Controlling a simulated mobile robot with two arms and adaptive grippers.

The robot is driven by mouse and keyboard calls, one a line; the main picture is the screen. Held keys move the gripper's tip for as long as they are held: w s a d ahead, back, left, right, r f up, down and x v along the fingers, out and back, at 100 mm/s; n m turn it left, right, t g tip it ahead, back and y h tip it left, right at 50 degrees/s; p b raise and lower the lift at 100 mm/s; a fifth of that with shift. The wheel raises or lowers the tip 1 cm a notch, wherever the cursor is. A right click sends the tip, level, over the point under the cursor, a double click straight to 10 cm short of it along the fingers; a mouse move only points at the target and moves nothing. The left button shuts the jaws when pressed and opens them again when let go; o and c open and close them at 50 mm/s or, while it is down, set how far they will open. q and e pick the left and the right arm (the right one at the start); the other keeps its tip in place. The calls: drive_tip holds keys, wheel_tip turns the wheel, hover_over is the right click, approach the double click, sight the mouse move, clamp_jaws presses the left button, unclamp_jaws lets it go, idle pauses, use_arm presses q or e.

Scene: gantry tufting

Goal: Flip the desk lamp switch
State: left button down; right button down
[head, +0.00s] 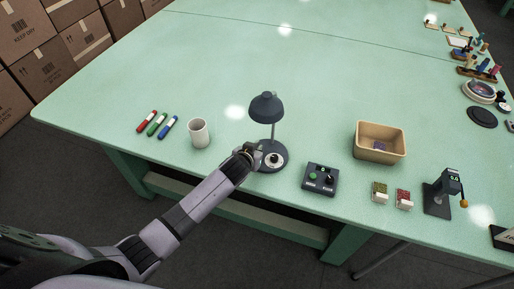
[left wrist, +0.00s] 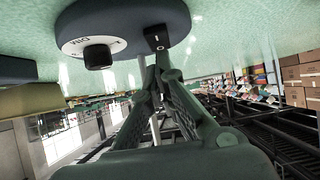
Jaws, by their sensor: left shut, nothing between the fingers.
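The dark grey desk lamp (head: 266,106) stands upright near the front edge of the green table. Its round base (head: 277,165) carries a pale dial with a dark knob (head: 274,158). In the left wrist view the picture is upside down, and the lamp base (left wrist: 112,14) hangs at the top with the knob (left wrist: 97,55) and a black rocker switch (left wrist: 156,38). My left gripper (head: 253,150) is at the left side of the base. In the left wrist view its shut, empty fingertips (left wrist: 157,62) are right by the switch. I cannot tell whether they touch it.
A white cup (head: 198,133) and several markers (head: 157,125) are left of the lamp. A control box (head: 320,179) with a green button is close on the right, with a tan bin (head: 379,142) beyond. The table (head: 200,60) behind the lamp is clear.

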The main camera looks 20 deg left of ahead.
use_arm(q)
drive_tip(key=shift+f, duration=0.1)
drive_tip(key=shift+w+f+b, duration=0.2)
drive_tip(key=shift+f+b, duration=0.1)
drive_tip(key=shift+w+f, duration=0.15)
drive_tip(key=shift+w, duration=0.5)
drive_tip(key=shift+s, duration=0.15)
